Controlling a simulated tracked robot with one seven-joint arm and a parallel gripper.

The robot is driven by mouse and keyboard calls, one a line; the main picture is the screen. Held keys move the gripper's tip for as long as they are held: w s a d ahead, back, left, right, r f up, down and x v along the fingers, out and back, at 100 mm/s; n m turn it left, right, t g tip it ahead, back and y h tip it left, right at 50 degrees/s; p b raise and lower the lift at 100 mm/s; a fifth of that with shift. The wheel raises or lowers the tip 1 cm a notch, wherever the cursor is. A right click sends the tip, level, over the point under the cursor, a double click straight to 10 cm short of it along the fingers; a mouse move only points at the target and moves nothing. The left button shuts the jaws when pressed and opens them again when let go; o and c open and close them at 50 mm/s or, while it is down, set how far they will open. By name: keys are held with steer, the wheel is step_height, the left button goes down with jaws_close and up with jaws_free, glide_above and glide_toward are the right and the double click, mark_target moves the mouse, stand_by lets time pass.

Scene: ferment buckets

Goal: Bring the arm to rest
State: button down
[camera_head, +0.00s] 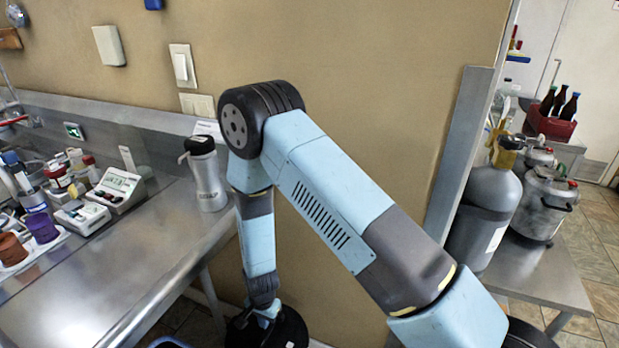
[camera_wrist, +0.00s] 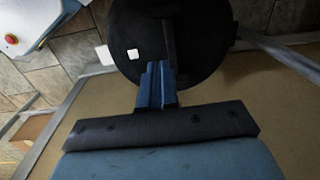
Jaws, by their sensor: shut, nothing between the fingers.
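My arm rises from the lower right of the head view, bends at a high elbow and hangs down in front of the tan wall. Its lower end is near the bottom edge, where the gripper cannot be made out clearly. In the wrist view my gripper (camera_wrist: 155,72) is shut, with its two blue fingers together and nothing between them. A round black shape lies behind the fingers. No object is in contact with the fingers.
A steel bench (camera_head: 160,235) on the left carries a grey bottle (camera_head: 206,175), a white meter (camera_head: 117,188) and lab jars. On the right are a gas cylinder (camera_head: 487,200), a steel pot (camera_head: 545,205) and a red bottle crate (camera_head: 551,122). The tan wall (camera_head: 390,75) stands behind my arm.

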steer(key=w+d+r, duration=0.2)
steer(key=w+r, duration=0.1)
steer(key=r, duration=0.4)
steer(key=w+d+r+n+y, duration=0.1)
steer(key=w+r, duration=0.2)
steer(key=r, duration=0.4)
steer(key=w+d+r, duration=0.2)
steer(key=w+r, duration=0.1)
steer(key=r, duration=0.4)
steer(key=w+d+r+n+t, duration=0.1)
steer(key=d+r, duration=0.4)
steer(key=r, duration=0.4)
steer(key=d+r+t, duration=0.1)
steer(key=d+r, duration=0.5)
steer(key=r, duration=0.3)
steer(key=s+d+r+n+t, duration=0.1)
steer(key=s+d+r, duration=0.2)
steer(key=d+r, duration=0.35)
steer(key=s+d+r+t, duration=0.1)
steer(key=s+d+r, duration=0.35)
steer(key=r, duration=0.25)
steer(key=s+d+r, duration=0.3)
steer(key=s+d, duration=0.2)
steer(key=s, duration=0.1)
steer(key=s+d+r+n+t+h, duration=0.1)
steer(key=s+d+r, duration=0.3)
steer(key=s, duration=0.3)
steer(key=shift+s+d+h, duration=0.25)
steer(key=shift+d+h, duration=0.05)
steer(key=shift+d, duration=0.55)
